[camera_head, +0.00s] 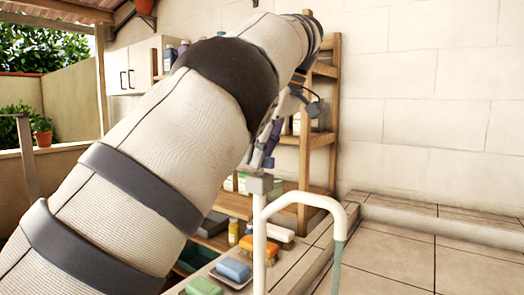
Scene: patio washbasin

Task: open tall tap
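The tall tap (304,200) is a white pipe that rises at the lower middle and bends over to the right. A grey block-like handle (260,184) sits at its upper left. A pale blue-green strip (337,268) runs down from the spout's end and looks like water. My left arm crosses the view from the lower left to the top middle. My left gripper (268,145) hangs just above the handle, partly hidden behind the arm. I cannot tell whether it touches the handle or how its fingers are set. My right gripper is not in view.
A blue soap bar (233,270), a green block (203,287) and an orange brush (259,247) lie on the ledge left of the tap. A yellow bottle (233,232) stands behind them. A wooden shelf (306,140) rises behind. The tiled surface (410,255) at right is clear.

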